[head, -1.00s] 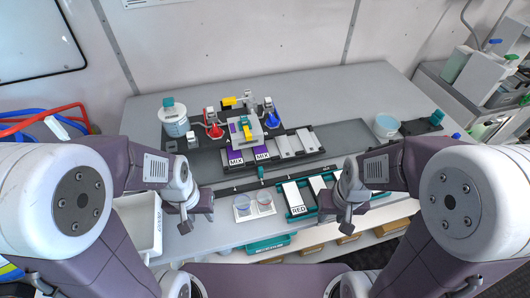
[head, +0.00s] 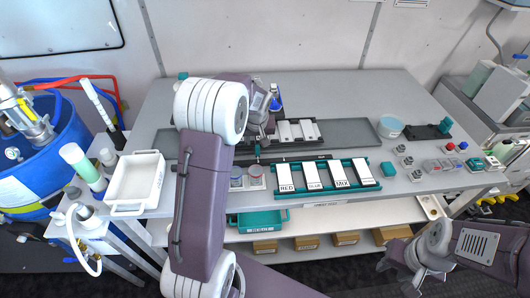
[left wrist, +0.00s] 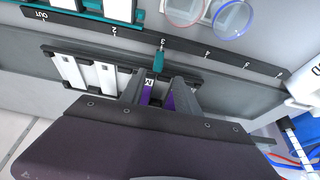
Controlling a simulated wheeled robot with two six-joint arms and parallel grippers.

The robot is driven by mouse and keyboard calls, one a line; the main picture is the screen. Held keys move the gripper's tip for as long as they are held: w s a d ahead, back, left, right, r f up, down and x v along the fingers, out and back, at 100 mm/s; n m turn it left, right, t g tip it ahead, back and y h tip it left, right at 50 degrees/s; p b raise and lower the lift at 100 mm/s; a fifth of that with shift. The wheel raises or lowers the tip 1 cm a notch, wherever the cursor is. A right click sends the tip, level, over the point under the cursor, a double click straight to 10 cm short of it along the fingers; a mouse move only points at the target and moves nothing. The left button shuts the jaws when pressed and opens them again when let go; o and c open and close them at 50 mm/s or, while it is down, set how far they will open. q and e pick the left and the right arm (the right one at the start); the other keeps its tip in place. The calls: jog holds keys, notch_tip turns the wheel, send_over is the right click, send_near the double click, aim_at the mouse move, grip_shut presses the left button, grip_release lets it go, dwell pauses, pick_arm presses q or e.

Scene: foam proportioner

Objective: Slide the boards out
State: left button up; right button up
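The black tray (head: 319,131) at the back of the table holds pale boards (head: 296,131); the left wrist view also shows its pale boards (left wrist: 88,73) and, between my fingers, purple boards (left wrist: 149,84), one with a letter M. My left gripper (left wrist: 160,80) is open over these purple boards, its fingers apart; I cannot tell whether it touches them. A teal pointer (left wrist: 158,60) stands just beyond the fingertips, by a numbered dark rail (left wrist: 205,47) marked OUT at one end. My left arm hides the purple boards in the head view. My right gripper (head: 392,266) hangs low at the right, its fingers unclear.
A teal rack (head: 375,164) at the front holds white boards labelled RED, BLUE and MIX. Two cups (head: 246,176) stand left of it. A white bin (head: 137,181) is at the left, and small blocks (head: 411,161) are at the right.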

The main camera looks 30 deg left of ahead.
aim_at(258, 147)
pick_arm(q)
jog(key=x, duration=0.4)
jog(key=p+x, duration=0.1)
jog(key=x, duration=0.3)
jog(key=shift+d, duration=0.25)
jog(key=shift+w+a+f, duration=0.1)
jog(key=shift+a+f, duration=0.1)
jog(key=shift+f, duration=0.1)
jog(key=shift+d+r, duration=0.15)
jog(key=shift+d, duration=0.1)
jog(key=shift+c, duration=0.6)
grip_shut()
